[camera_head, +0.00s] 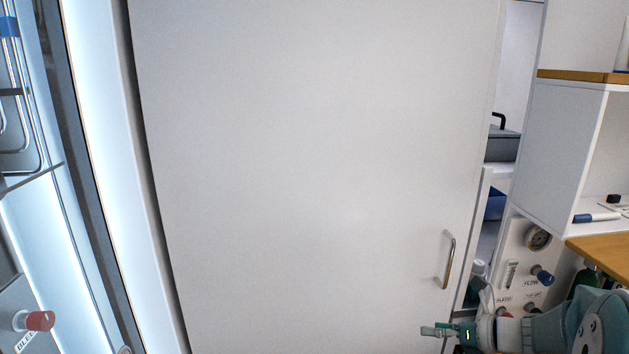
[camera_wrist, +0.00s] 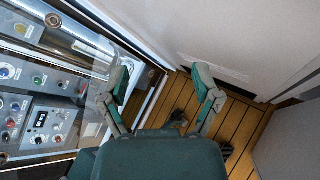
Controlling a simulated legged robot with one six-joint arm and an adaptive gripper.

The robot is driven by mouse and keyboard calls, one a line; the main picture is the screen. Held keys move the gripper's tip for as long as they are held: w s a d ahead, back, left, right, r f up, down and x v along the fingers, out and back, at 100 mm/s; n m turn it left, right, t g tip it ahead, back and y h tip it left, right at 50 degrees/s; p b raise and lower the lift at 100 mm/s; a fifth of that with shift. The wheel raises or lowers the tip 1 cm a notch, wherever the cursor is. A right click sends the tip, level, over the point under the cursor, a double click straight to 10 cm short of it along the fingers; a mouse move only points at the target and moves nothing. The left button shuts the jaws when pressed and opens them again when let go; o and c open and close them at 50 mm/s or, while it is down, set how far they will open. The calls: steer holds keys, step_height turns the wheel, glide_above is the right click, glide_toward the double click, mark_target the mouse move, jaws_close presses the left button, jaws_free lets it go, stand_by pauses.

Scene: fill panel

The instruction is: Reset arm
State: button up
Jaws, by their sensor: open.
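My gripper (camera_head: 436,331) shows at the lower right of the head view, at the end of my teal and white arm, in front of the lower part of a large white door. In the wrist view my gripper (camera_wrist: 163,84) has its two teal fingers spread apart with nothing between them. Wooden floor slats (camera_wrist: 178,105) show beyond the fingers. The arm is stretched out low and toward the left in the head view.
The white door (camera_head: 310,150) has a metal handle (camera_head: 449,260) above my gripper. A fill panel with a gauge (camera_head: 538,238) and knobs stands at the right, beside white shelving (camera_head: 565,150). A control panel (camera_wrist: 40,115) with knobs lies left in the wrist view. A red knob (camera_head: 40,320) is at lower left.

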steer(key=s+a+r+n+g+h, duration=0.2)
steer(key=s+a+n, duration=0.3)
steer(key=s+n, duration=0.15)
steer(key=s+a+r+n+g+h, duration=0.25)
steer(key=s+a+n, duration=0.25)
steer(key=n, duration=0.3)
steer(key=s+r+n+t+h, duration=0.2)
steer(key=s+n+h, duration=0.3)
steer(key=s+n, duration=0.6)
steer(key=n, duration=0.6)
steer(key=shift+s+r+h, duration=0.2)
steer(key=shift+s+h, duration=0.05)
steer(key=shift+h, duration=0.1)
steer(key=shift+d, duration=0.1)
steer(key=c, duration=0.3)
steer(key=shift+d, duration=0.1)
steer(key=shift+c, duration=0.2)
